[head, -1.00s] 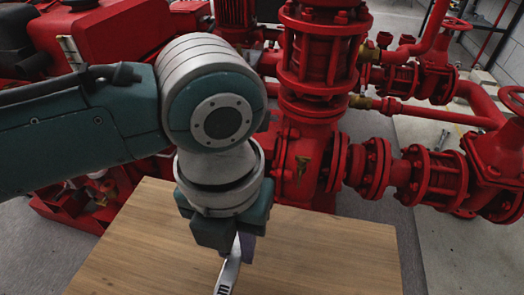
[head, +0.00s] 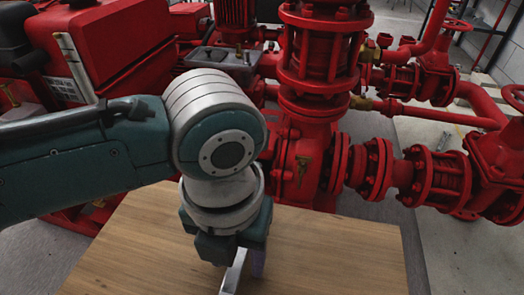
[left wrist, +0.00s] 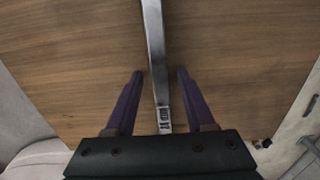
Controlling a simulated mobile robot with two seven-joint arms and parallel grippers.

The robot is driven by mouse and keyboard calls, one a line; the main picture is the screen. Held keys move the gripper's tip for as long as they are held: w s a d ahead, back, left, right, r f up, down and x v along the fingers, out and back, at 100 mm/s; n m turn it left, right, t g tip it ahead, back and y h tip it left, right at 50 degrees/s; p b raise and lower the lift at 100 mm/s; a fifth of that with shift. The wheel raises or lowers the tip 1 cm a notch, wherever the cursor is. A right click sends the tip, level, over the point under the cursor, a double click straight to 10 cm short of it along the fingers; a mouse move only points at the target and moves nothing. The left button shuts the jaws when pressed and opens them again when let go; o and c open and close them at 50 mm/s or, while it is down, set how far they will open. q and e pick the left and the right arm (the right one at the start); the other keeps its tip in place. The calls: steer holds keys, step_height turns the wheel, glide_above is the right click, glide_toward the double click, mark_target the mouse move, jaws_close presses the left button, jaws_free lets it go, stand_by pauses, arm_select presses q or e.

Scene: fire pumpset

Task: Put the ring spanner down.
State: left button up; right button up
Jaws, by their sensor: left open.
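The ring spanner (head: 233,274) is a long silver bar at the front of the wooden table (head: 330,255), partly cut off by the picture's bottom edge. In the left wrist view the spanner (left wrist: 156,60) runs from the top edge down between my two purple fingers, and its ring ends are not visible. My left gripper (head: 247,267) points down over the table. The left wrist view shows the gripper (left wrist: 159,73) open, with a gap on each side of the spanner. I cannot tell whether the spanner rests fully on the wood. My right gripper is not in view.
A red pump with flanged pipes (head: 310,165) stands behind the table, and a red engine unit (head: 110,55) is at the back left. The table's right part is bare. Grey floor (head: 445,250) shows to the right.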

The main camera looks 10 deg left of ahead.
mark_target(237, 261)
arm_select(q)
steer(key=shift+r, duration=0.1)
step_height(237, 261, up, 12)
steer(key=p, duration=0.5)
steer(key=s+d+n+h, duration=0.3)
steer(key=s+d+n, duration=0.1)
steer(key=n, duration=0.3)
steer(key=s+a+n+t+y, duration=0.1)
steer(key=s+a+n, duration=0.2)
steer(key=a+n, duration=0.4)
steer(key=s+a+n+t+y, duration=0.1)
steer(key=s+a+n, duration=0.3)
steer(key=n, duration=1.6)
steer(key=a+t, duration=0.1)
steer(key=a, duration=0.3)
steer(key=shift+n+t+y, duration=0.3)
steer(key=shift+y, duration=0.1)
steer(key=shift+d, duration=0.1)
